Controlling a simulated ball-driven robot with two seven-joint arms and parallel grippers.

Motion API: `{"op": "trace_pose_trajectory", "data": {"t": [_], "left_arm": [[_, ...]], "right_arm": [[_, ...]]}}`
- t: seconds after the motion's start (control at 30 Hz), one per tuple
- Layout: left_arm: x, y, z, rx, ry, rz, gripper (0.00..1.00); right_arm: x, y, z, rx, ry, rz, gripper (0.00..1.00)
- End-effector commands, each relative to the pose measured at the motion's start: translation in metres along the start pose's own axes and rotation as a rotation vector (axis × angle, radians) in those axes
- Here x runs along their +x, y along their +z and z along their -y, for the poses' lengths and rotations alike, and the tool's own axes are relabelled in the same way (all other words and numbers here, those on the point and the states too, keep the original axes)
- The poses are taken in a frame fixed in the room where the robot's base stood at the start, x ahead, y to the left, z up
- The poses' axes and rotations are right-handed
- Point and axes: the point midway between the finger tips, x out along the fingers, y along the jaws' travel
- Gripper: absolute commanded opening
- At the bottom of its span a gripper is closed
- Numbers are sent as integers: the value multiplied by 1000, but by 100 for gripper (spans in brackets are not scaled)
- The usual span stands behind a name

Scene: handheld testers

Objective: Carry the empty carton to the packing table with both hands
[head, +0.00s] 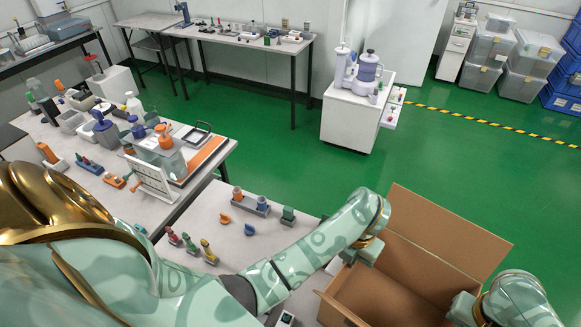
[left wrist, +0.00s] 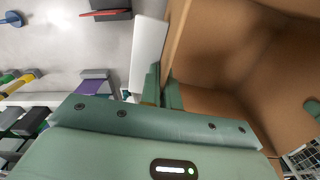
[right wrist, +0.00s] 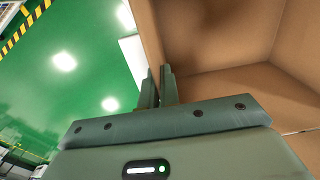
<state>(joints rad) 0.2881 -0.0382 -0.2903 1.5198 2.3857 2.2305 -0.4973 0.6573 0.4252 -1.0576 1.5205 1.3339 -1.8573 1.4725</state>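The open brown carton (head: 395,292) is at the lower right of the head view, and its visible inside is empty. My left gripper (head: 360,258) is at its left side. In the left wrist view its fingers (left wrist: 161,94) are close together, one on each side of the carton wall (left wrist: 181,35). My right gripper (head: 466,308) is at the carton's right side, partly cut off. In the right wrist view its fingers (right wrist: 158,90) also straddle a carton wall (right wrist: 150,35). Several tables show; I cannot tell which is the packing table.
A light table (head: 237,250) with small coloured parts is left of the carton. A cluttered workbench (head: 215,165) stands farther left, a narrow table (head: 240,38) at the back. A white cabinet (head: 348,123) stands beyond the carton. Green floor (head: 460,150) is clear at right.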

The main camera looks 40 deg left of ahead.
Motion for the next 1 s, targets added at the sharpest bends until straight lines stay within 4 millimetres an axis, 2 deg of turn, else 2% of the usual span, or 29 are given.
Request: {"op": "trace_pose_trajectory", "data": {"t": [0.07,0.1,0.13,0.17,0.5,0.63,0.8,1.0], "left_arm": [[13,0,-2,-2,4,-2,0],[8,0,-2,-2,4,-1,15],[7,0,-2,-2,4,-1,23],[7,0,-2,-2,4,-1,25],[1,1,-1,0,2,0,25],[-20,1,-1,0,3,3,25],[-61,2,-2,0,5,6,25],[-99,4,-2,3,6,13,25]], "right_arm": [[13,0,-2,1,5,2,0],[8,0,-2,1,5,1,15],[7,0,-2,1,5,1,23],[7,0,-2,1,5,1,25],[6,0,0,0,1,1,25],[6,0,0,0,1,1,25],[6,0,0,0,1,1,25],[6,0,0,0,0,1,25]]}}
